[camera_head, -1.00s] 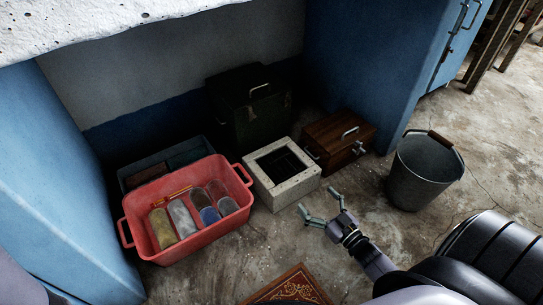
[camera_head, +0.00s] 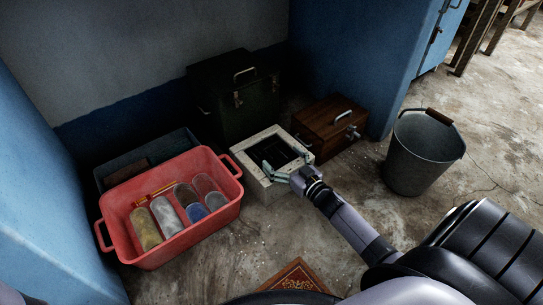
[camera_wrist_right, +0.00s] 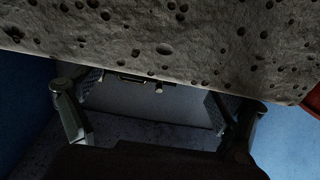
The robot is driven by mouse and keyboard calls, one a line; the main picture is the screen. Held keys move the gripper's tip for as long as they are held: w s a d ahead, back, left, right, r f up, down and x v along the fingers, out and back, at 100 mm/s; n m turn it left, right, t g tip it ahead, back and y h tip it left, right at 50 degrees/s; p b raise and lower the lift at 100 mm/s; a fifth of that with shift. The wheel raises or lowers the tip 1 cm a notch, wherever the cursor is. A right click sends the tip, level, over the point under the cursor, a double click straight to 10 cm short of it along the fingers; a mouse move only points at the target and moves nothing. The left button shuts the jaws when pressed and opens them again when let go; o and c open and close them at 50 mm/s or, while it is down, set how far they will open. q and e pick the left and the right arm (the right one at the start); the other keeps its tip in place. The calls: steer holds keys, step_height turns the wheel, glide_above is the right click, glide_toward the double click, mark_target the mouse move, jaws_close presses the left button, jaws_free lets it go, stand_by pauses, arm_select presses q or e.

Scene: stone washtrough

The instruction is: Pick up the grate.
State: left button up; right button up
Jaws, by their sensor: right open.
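A pale stone block (camera_head: 249,168) with a square opening stands on the floor in the middle of the head view. The dark grate (camera_head: 283,148) shows faintly inside that opening, deep in shadow, and its details are hard to make out. My right gripper (camera_head: 286,162) is open and empty over the front rim of the block, its fingers spread apart. I cannot make out the grate there. My left gripper is not in view.
A red tub (camera_head: 178,238) with several jars stands left of the block. A dark green chest (camera_head: 235,100) is behind it, and a wooden box (camera_head: 328,125) is behind right. A metal bucket (camera_head: 423,155) stands at right.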

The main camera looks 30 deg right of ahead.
mark_target(272, 145)
steer(key=w+b, duration=0.3)
steer(key=w, duration=0.1)
steer(key=shift+w+d+r+b, duration=0.1)
steer(key=shift+w+d+b, duration=0.05)
steer(key=shift+b, duration=0.2)
steer(key=shift+w+r, duration=0.15)
steer(key=shift+w, duration=0.2)
steer(key=shift+c, duration=0.6)
steer(key=shift+r, duration=0.1)
steer(key=c, duration=1.5)
steer(key=shift+r, duration=0.1)
